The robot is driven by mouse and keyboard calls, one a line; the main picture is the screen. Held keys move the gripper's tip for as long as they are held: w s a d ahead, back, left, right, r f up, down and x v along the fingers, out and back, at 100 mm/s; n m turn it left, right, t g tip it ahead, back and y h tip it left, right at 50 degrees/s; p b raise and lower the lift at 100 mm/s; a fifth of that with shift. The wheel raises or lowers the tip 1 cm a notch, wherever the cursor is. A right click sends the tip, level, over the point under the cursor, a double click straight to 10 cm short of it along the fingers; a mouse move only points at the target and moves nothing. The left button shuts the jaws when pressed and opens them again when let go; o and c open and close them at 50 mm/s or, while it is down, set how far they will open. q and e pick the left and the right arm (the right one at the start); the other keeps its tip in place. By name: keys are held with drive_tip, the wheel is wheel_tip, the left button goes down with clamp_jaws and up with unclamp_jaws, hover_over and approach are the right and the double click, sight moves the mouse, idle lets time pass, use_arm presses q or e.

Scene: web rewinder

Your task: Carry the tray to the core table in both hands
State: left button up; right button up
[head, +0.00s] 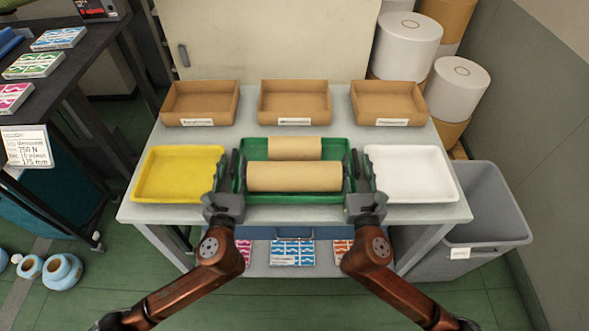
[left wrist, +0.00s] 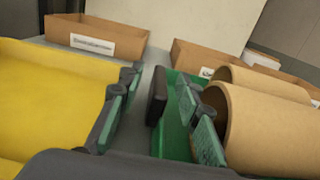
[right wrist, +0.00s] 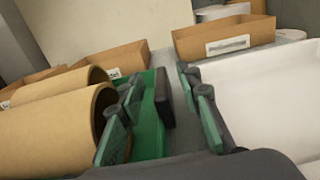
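A green tray (head: 297,198) sits on the grey table (head: 420,213) between a yellow tray and a white tray. Two brown cardboard cores lie in it, a long one (head: 294,177) in front and a shorter one (head: 294,148) behind. My left gripper (head: 231,172) is at the tray's left end. Its fingers are apart, with the tray's dark handle (left wrist: 157,97) between them, seemingly untouched. My right gripper (head: 358,172) is at the right end, fingers apart around the other dark handle (right wrist: 163,98). I cannot tell which table is the core table.
The yellow tray (head: 180,174) and white tray (head: 410,174) stand close outside my grippers. Several cardboard boxes (head: 295,102) line the table's back. A grey bin (head: 485,215) stands at the right, white rolls (head: 407,45) behind. A dark bench (head: 60,75) is at the left.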

use_arm(q)
clamp_jaws()
use_arm(e)
clamp_jaws()
idle(0.4)
